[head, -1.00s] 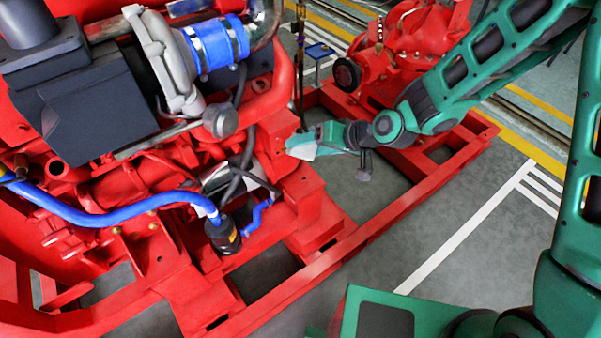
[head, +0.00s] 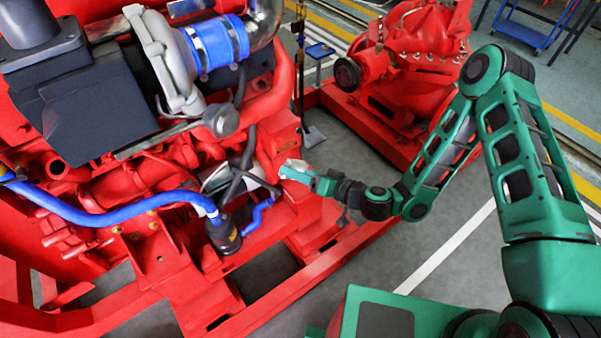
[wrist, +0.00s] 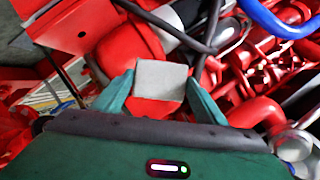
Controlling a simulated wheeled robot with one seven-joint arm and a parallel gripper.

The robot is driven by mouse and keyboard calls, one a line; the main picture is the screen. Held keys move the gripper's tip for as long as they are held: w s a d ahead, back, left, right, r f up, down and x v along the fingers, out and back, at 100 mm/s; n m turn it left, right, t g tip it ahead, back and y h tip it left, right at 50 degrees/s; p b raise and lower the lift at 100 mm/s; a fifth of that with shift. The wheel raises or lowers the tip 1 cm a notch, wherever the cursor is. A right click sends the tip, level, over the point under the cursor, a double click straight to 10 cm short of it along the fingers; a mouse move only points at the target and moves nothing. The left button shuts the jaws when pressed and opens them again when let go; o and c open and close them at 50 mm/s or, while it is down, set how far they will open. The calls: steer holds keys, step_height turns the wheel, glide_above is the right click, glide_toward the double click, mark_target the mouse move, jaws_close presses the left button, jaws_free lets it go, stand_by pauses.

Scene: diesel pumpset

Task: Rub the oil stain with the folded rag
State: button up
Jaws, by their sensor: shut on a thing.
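My gripper (head: 290,172) is shut on the folded rag, a pale square pad that shows between the two green fingers in the wrist view (wrist: 160,80). In the head view a small pale bit of the rag (head: 297,163) shows at the gripper's tip. The gripper is beside the red engine's right side, close to the black hoses near the blue-capped hose end. I cannot tell whether the rag touches any surface. I cannot make out the oil stain in either view.
The red engine (head: 100,185) fills the left, with a blue hose (head: 110,213) and a black filter (head: 224,236) near my gripper. Black hoses (wrist: 170,25) cross just beyond the rag. A red pump (head: 415,75) stands behind. Grey floor (head: 440,270) is open at the right.

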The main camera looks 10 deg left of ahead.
steer(key=shift+w+a+f, duration=0.1)
steer(key=shift+w+a, duration=0.85)
steer(key=shift+a, duration=0.2)
steer(key=shift+w+a, duration=0.9)
steer(key=shift+a, duration=0.25)
steer(key=shift+w+a, duration=0.4)
steer(key=shift+a, duration=0.1)
steer(key=shift+d, duration=0.1)
steer(key=shift+w+d, duration=1.35)
steer(key=shift+w, duration=0.2)
steer(key=shift+w+d, duration=0.65)
steer(key=shift+w, duration=0.2)
steer(key=shift+w+d, duration=0.6)
steer(key=shift+w, duration=0.2)
steer(key=shift+w+a, duration=0.1)
steer(key=shift+a, duration=0.05)
steer(key=shift+s+a, duration=2.65)
steer(key=shift+s, duration=0.15)
steer(key=shift+s+a, duration=0.25)
steer(key=shift+a, duration=0.05)
steer(key=shift+c, duration=0.7)
